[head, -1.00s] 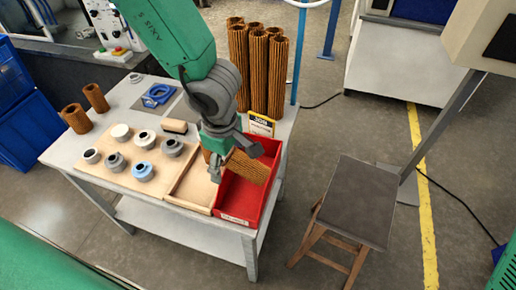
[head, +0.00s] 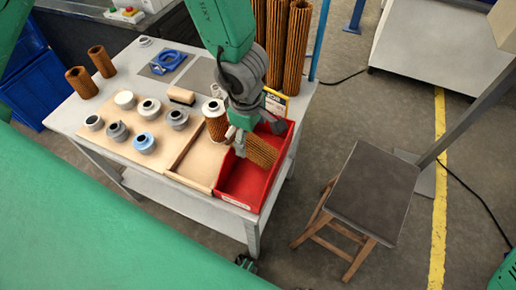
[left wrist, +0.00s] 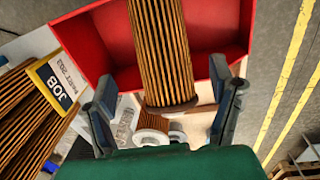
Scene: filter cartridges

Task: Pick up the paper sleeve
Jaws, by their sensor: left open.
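A brown pleated paper sleeve (head: 263,151) leans in the red bin. In the left wrist view the sleeve (left wrist: 162,50) runs from the top edge down between my fingers, with a gap on both sides. My left gripper (head: 257,136) is over the bin's back left part, open and empty. Its two fingers show apart in the left wrist view (left wrist: 163,103). In the head view the gripper hides part of the sleeve. Another pleated sleeve (head: 216,129) stands beside the bin with a white cap (head: 213,106) on top.
The red bin (head: 238,192) stands at the table's front right. A board (head: 118,144) with several caps lies left of it, past a wooden tray (head: 192,178). Tall pleated sleeves (head: 297,45) and a yellow-framed card (head: 275,103) stand behind. A stool (head: 372,195) stands right of the table.

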